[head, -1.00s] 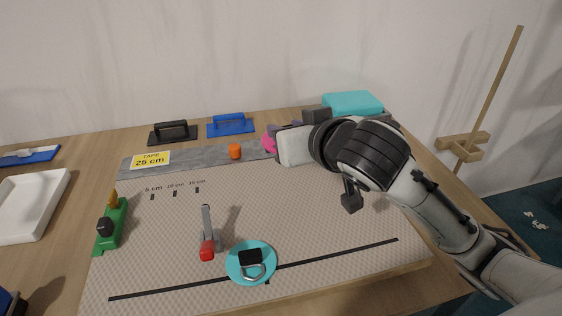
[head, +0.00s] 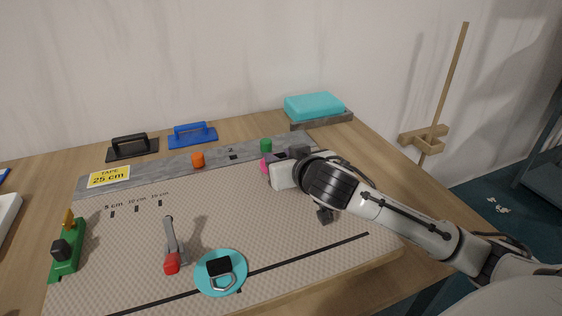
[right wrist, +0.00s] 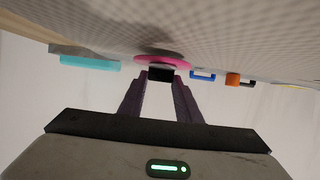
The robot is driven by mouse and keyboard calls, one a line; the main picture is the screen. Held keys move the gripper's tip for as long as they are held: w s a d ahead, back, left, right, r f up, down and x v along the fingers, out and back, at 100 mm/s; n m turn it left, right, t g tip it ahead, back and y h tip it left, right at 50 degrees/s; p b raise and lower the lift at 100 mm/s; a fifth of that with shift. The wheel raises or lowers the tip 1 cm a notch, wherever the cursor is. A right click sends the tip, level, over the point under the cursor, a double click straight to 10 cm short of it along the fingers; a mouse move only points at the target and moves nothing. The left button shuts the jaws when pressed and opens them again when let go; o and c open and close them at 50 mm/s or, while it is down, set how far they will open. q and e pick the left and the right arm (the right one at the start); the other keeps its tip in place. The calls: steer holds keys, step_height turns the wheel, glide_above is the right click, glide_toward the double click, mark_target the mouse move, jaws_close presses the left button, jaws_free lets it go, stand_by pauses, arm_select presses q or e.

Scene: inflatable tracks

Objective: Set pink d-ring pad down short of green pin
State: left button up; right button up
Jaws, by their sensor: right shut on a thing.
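The pink d-ring pad (head: 264,164) shows as a small pink sliver just left of my right gripper in the head view; the gripper hides most of it. In the right wrist view the pink pad (right wrist: 163,59) lies edge-on at the tips of my right gripper (right wrist: 160,76), with a black block (right wrist: 160,74) between the fingers. My right gripper (head: 272,160) is shut on the pad near the far edge of the mat. The green pin (head: 266,145) stands on the grey strip just behind the pad. My left gripper is not in view.
A teal d-ring pad (head: 221,273) lies on the patterned mat (head: 130,245) near a red-tipped roller (head: 172,252). An orange pin (head: 198,160) stands on the grey strip. Black (head: 132,147) and blue (head: 192,135) handled tools and a teal block (head: 314,106) sit behind.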

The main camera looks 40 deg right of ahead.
steer(key=shift+f, duration=0.45)
steer(key=shift+r, duration=0.1)
steer(key=shift+f, duration=0.25)
steer(key=o, duration=1.1)
steer(key=shift+c, duration=0.2)
steer(key=shift+r, duration=0.15)
